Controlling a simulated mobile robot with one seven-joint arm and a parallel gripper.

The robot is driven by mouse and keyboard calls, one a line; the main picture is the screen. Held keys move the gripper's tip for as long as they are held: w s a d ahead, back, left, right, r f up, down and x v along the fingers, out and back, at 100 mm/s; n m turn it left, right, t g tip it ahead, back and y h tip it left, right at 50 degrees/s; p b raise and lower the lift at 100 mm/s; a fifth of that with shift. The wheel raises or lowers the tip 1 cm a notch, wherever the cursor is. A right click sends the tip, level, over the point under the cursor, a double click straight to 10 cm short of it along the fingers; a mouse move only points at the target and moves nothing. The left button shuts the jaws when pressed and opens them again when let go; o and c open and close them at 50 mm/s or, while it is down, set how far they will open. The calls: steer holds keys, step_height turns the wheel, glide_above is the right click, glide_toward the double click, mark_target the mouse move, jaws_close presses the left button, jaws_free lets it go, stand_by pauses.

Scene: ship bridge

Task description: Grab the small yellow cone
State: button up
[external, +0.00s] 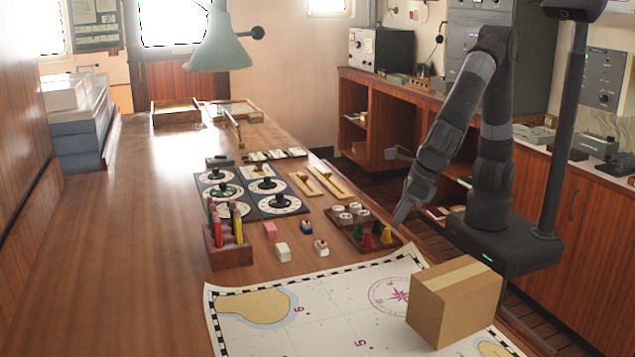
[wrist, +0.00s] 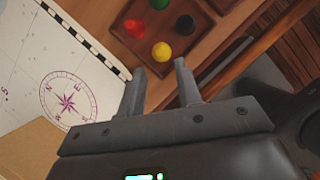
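The small yellow cone (external: 386,236) stands in a brown wooden tray (external: 345,238) near the table's right edge. In the wrist view the yellow cone (wrist: 162,51) shows from above, just beyond and between my fingertips. A red cone (wrist: 135,28), a green cone (wrist: 159,3) and a black piece (wrist: 185,24) stand near it in the tray. My gripper (wrist: 157,66) is open, with nothing between its fingers. In the external view my gripper (external: 398,222) hangs just right of the tray, apart from the cone.
A cardboard box (external: 455,302) sits on the nautical chart (external: 335,300) in front of the tray. A pencil holder (external: 228,245) and small blocks (external: 283,252) stand to the left.

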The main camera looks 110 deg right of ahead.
mark_target(387, 228)
steer(key=shift+w+d+x, duration=0.1)
steer(key=shift+x, duration=1.3)
steer(key=shift+w+d+x, duration=0.1)
steer(key=shift+d+x, duration=0.05)
steer(key=shift+x, duration=1.2)
steer(key=shift+r, duration=0.1)
steer(key=c, duration=0.6)
steer(key=shift+r, duration=0.1)
